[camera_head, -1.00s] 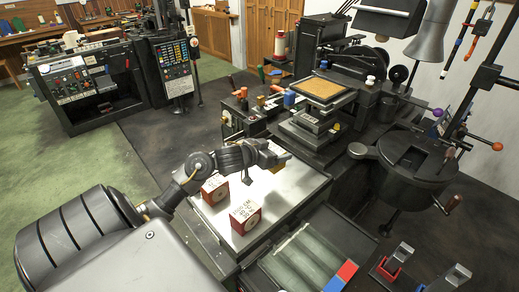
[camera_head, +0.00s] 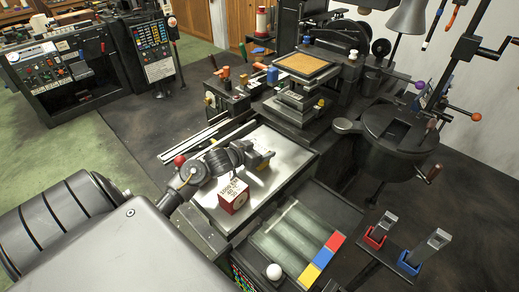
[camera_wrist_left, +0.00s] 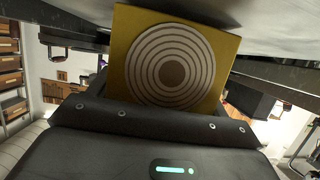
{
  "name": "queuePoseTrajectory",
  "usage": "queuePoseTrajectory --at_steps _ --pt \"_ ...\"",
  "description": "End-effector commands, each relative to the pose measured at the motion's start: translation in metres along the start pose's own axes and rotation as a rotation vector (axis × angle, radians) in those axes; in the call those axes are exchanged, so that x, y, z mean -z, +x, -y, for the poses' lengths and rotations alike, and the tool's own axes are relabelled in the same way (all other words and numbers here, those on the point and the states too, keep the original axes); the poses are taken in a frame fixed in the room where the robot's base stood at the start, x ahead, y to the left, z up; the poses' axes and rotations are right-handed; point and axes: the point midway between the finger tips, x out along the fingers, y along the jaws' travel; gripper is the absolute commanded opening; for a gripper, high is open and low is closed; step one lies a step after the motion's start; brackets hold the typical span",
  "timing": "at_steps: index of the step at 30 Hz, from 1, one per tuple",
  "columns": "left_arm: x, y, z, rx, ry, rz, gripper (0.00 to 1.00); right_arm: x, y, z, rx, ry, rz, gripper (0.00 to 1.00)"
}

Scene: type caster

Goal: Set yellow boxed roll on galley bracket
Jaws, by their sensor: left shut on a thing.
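The gripper's fingertips are hidden there. I cannot pick out the galley bracket for sure. A red bracket-like holder (camera_head: 374,238) and a blue one (camera_head: 409,264) stand at the lower right, each with a grey upright. My right gripper is out of view.
A red boxed roll (camera_head: 234,203) with a printed white top stands on the metal table (camera_head: 290,152) beside my left arm. A glass-topped tray (camera_head: 280,235) with coloured blocks is in front. Dark press machinery (camera_head: 300,100) stands behind, and a round drum (camera_head: 400,135) to the right.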

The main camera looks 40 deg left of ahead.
Motion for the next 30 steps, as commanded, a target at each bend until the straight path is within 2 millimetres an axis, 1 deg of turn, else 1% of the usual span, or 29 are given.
queuePoseTrajectory --at_steps 10,23,24,29,30 --pt "-0.003 0.001 0.0 -0.001 0.0 -0.002 0.45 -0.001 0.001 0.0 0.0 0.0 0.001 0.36" --pt "-0.018 0.006 -0.002 -0.004 -0.001 0.007 0.45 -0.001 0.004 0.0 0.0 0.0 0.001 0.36" --pt "-0.019 0.006 -0.003 -0.005 -0.002 0.01 0.78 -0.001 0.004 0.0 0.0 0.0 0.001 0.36" --pt "-0.023 0.006 -0.004 -0.008 -0.003 0.016 0.99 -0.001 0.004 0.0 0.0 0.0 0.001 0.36" --pt "-0.023 0.006 -0.005 -0.008 -0.003 0.016 0.99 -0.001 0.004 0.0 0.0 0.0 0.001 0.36"
